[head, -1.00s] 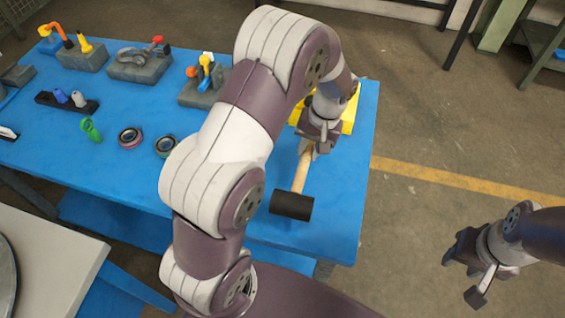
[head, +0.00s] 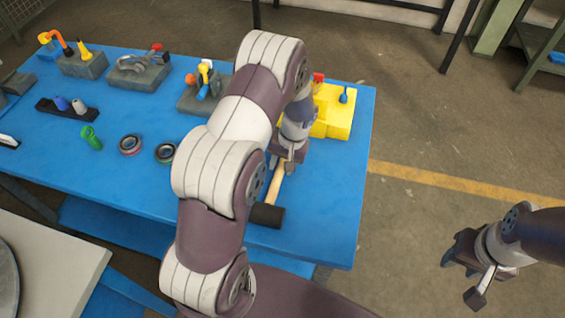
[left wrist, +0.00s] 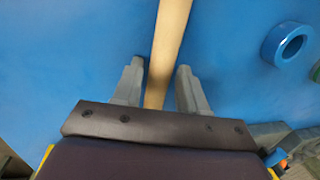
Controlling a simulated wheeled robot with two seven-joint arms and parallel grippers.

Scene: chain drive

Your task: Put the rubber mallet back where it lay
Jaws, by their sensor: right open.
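The rubber mallet, with its black head (head: 268,216) and pale wooden handle (head: 278,185), appears to lie on the blue table (head: 335,205) near its right end. The handle also shows in the left wrist view (left wrist: 168,40). My left gripper (head: 286,165) is low over the handle. In the left wrist view its two fingers (left wrist: 160,75) stand apart on either side of the handle, with narrow gaps. My right gripper (head: 468,272) is open and empty, away from the table over the floor.
A yellow block (head: 338,115) stands behind my left gripper. Two rings (head: 131,145) (head: 165,152), a green part (head: 91,138) and several grey fixtures (head: 140,70) are on the table to the left. The table's right front corner is clear.

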